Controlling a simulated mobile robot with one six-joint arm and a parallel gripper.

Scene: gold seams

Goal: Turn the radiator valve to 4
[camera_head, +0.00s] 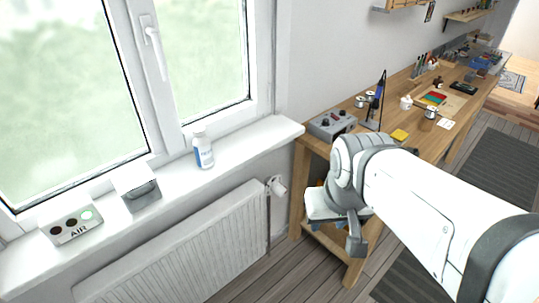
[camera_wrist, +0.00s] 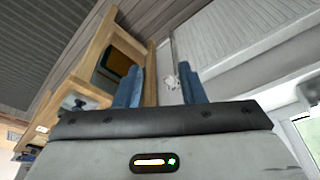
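The white radiator valve (camera_head: 277,187) sits at the right end of the white radiator (camera_head: 185,250), below the window sill, in the head view. In the wrist view the valve (camera_wrist: 172,81) is small and shows beyond the fingers, in the gap between them. Its number marks are too small to read. My gripper (camera_wrist: 161,70) is open, with two blue-grey fingers apart and nothing between them. In the head view my gripper hangs to the right of the valve, in front of the workbench leg, clear of the valve; its fingertips are mostly hidden there.
The wooden workbench (camera_head: 443,125) stands to the right of the valve, its near leg (camera_head: 298,190) close by. The sill (camera_head: 232,150) above the radiator holds a bottle (camera_head: 203,150), a grey-white box (camera_head: 137,187) and an AIR box (camera_head: 72,226). Floor (camera_head: 300,262) before the radiator is clear.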

